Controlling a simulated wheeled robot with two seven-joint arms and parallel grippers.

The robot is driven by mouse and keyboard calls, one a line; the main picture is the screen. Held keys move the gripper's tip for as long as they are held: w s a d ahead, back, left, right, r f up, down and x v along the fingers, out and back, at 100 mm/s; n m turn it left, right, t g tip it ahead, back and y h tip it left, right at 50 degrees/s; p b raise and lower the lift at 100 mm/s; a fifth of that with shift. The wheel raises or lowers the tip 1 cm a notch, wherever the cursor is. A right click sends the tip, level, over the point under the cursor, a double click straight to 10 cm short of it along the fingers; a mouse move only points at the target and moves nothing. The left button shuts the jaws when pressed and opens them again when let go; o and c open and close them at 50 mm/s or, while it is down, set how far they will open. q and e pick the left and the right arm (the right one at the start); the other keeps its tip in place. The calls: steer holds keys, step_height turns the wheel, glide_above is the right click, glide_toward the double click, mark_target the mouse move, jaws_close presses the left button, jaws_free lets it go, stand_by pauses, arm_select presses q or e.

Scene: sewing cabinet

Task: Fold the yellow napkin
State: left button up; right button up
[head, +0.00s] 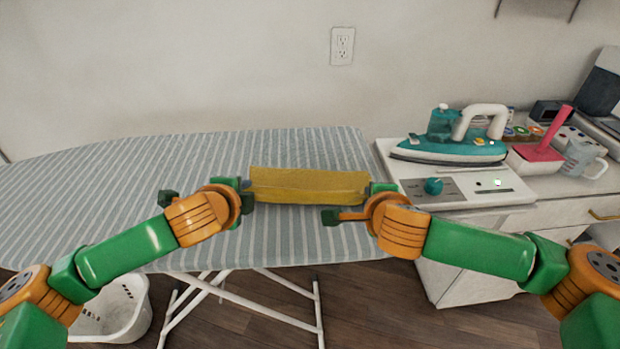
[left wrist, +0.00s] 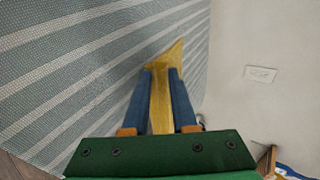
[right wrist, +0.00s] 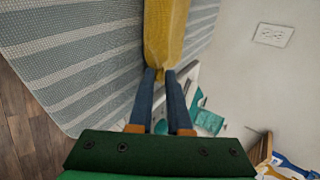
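The yellow napkin (head: 308,184) is stretched between my two grippers at the near right part of the ironing board, with a crease running along its length. My left gripper (head: 247,190) is at its left end; in the left wrist view the cloth (left wrist: 160,105) fills the space between the fingers (left wrist: 162,70), which appear closed on it. My right gripper (head: 370,190) is at its right end; in the right wrist view the fingertips (right wrist: 161,72) pinch the end of the napkin (right wrist: 165,30). Whether its underside touches the board is hidden.
The striped ironing board (head: 110,190) has free room left of and behind the napkin. A teal iron (head: 450,150) stands on a white unit (head: 400,178) to the right, with a pink item (head: 545,150) and clear jug (head: 582,160) beyond. A white basket (head: 115,315) stands on the floor.

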arm_select(q)
steer(key=o, duration=0.3)
steer(key=shift+s+r, duration=0.1)
steer(key=shift+s, duration=0.05)
arm_select(e)
steer(key=o, duration=0.4)
steer(key=shift+s+r, duration=0.1)
steer(key=shift+s, duration=0.05)
steer(key=shift+c, duration=0.2)
arm_select(q)
steer(key=shift+o, duration=0.2)
steer(key=shift+s+r, duration=0.1)
steer(key=shift+s, duration=0.1)
arm_select(e)
steer(key=shift+o, duration=0.7)
steer(key=shift+s+r, duration=0.1)
steer(key=shift+s, duration=0.1)
